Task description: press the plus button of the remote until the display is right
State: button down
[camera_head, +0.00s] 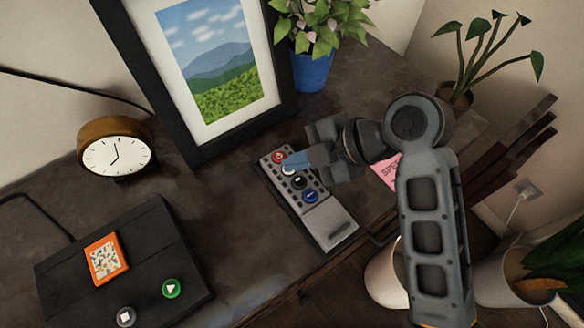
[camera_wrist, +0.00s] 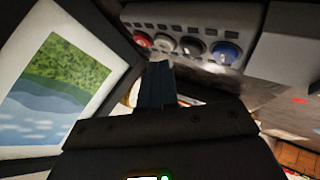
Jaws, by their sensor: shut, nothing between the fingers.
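The grey remote (camera_head: 332,226) lies on the dark table in front of the picture frame. It has a red button (camera_head: 278,157), a white button partly hidden by my fingers, a black button (camera_head: 298,182) and a blue button (camera_head: 310,196). The wrist view shows the remote (camera_wrist: 189,66) at the top; button marks are too small to read. My gripper (camera_head: 291,163) is shut and empty, its blue-grey fingertips over the white button; I cannot tell whether they touch it. In the wrist view the fingertips (camera_wrist: 160,66) point at the white button (camera_wrist: 164,45). I cannot make out the display the task names.
A framed landscape picture (camera_head: 166,137) stands behind the remote. A round clock (camera_head: 116,156) and a black box (camera_head: 150,250) with an orange-framed tile (camera_head: 106,258) are at left. A blue plant pot (camera_head: 311,72) stands behind. A pink note (camera_head: 386,171) lies partly behind my arm.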

dwell(0.4)
jog(key=shift+w+a+f+b, duration=0.3)
jog(key=shift+w+f+b, duration=0.1)
jog(key=shift+w, duration=0.05)
jog(key=shift+f+b, duration=0.3)
jog(key=shift+f, duration=0.15)
dwell(0.7)
jog(key=shift+r, duration=0.1)
dwell(0.3)
jog(key=shift+r+p, duration=0.7)
jog(key=shift+r, duration=0.1)
notch_tip(320, 180, up, 5)
jog(key=p, duration=0.4)
